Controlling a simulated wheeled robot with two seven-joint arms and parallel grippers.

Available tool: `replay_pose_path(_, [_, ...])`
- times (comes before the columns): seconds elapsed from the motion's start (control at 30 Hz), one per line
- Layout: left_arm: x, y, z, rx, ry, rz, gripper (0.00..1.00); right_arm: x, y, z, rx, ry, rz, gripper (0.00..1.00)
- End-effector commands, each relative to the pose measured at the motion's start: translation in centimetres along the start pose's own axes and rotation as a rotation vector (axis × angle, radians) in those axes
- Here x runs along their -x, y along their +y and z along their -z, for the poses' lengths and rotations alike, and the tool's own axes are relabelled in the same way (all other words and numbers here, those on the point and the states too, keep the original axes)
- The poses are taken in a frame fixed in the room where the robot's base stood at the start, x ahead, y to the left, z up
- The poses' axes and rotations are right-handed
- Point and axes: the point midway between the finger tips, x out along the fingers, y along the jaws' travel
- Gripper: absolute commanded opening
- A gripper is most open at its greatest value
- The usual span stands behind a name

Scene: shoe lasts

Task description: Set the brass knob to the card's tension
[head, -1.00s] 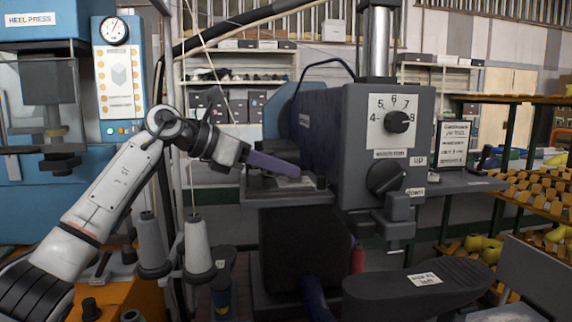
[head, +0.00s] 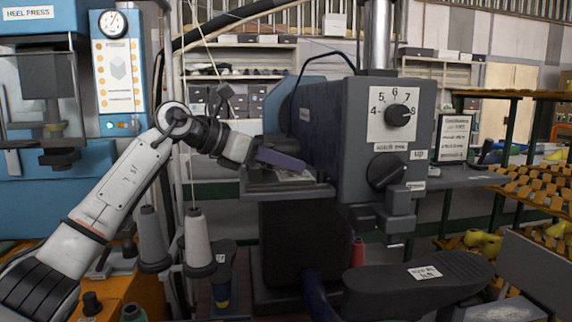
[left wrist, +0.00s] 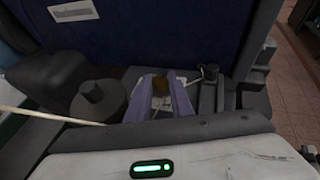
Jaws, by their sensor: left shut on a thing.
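The brass knob (left wrist: 161,86) is a small brown-gold round piece in the left wrist view, low on the machine's bed. My left gripper (left wrist: 163,96) has its two purple fingers on either side of it and is shut on it. In the head view my left gripper (head: 282,160) reaches over the tray-like bed (head: 290,190) at the left of the grey-and-blue machine (head: 305,130); the knob is hidden there. A framed card (head: 452,138) stands on the shelf to the right, its text too small to read. My right gripper is out of view.
The machine's front has a black pointer dial (head: 398,115) with a numbered scale and a larger dark knob (head: 386,171) below. In the left wrist view a dark round post (left wrist: 97,98) stands left of the fingers. Thread cones (head: 197,240) stand below my left arm.

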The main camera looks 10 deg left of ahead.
Motion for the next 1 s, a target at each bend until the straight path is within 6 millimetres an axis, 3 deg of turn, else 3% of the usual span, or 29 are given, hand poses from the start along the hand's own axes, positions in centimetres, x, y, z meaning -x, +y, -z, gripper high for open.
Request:
replay_pose_path(0.4, [-0.3, -0.8, 0.3, 0.107, -0.003, -0.292, 0.0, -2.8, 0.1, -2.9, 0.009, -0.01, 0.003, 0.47])
replay_pose_path(1.0, [-0.7, -1.6, -0.2, 0.313, -0.003, -0.767, 0.0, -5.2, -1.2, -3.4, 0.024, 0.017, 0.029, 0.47])
